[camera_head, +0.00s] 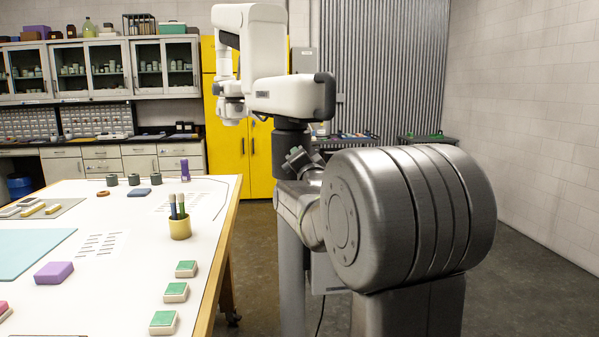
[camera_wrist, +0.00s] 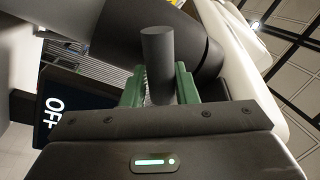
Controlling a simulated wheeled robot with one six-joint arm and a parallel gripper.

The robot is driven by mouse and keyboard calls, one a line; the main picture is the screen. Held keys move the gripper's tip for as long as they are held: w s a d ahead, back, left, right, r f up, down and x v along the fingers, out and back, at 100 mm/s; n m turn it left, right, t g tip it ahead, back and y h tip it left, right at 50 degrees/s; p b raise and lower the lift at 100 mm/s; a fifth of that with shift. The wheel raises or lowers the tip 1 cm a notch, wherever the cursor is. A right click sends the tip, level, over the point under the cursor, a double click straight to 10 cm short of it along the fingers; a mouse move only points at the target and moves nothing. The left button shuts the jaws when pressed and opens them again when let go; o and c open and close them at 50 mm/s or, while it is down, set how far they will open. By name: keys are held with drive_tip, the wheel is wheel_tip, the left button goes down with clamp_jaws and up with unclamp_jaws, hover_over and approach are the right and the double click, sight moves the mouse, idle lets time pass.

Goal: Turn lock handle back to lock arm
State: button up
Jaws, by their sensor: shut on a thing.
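The lock handle (camera_wrist: 158,52) is a dark grey cylindrical peg in the wrist view, standing between my green finger pads. My gripper (camera_wrist: 159,78) is shut on it, with a pad on either side. In the head view my gripper (camera_head: 297,157) is small and partly hidden by my own arm, just under the dark joint of the white machine. The white jointed lock arm (camera_head: 290,96) reaches left from that joint to a hanging head. The handle cannot be made out in the head view.
A dark display (camera_wrist: 62,105) with white "OFF" lettering is left of my gripper in the wrist view. A white-topped table (camera_head: 125,235) with pen cup (camera_head: 180,226) and several blocks stands at left. Yellow cabinet (camera_head: 232,150) stands behind. The floor at right is clear.

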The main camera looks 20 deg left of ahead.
drive_tip(key=m+t+b, duration=0.1)
drive_tip(key=m+b, duration=0.1)
drive_tip(key=m, duration=0.2)
drive_tip(key=shift+f+h, duration=0.2)
drive_tip(key=shift+h, duration=0.1)
drive_tip(key=shift+d+m+t+h+b, duration=0.1)
drive_tip(key=shift+m+t+h+b, duration=0.25)
drive_tip(key=shift+m, duration=1.85)
drive_tip(key=o, duration=0.8)
drive_tip(key=shift+c, duration=0.2)
drive_tip(key=shift+o, duration=0.5)
drive_tip(key=shift+f+h, duration=0.15)
drive_tip(key=shift+h, duration=0.1)
drive_tip(key=b+v, duration=0.1)
drive_tip(key=v, duration=1.2)
drive_tip(key=shift+s+d, duration=0.2)
drive_tip(key=shift+s, duration=0.1)
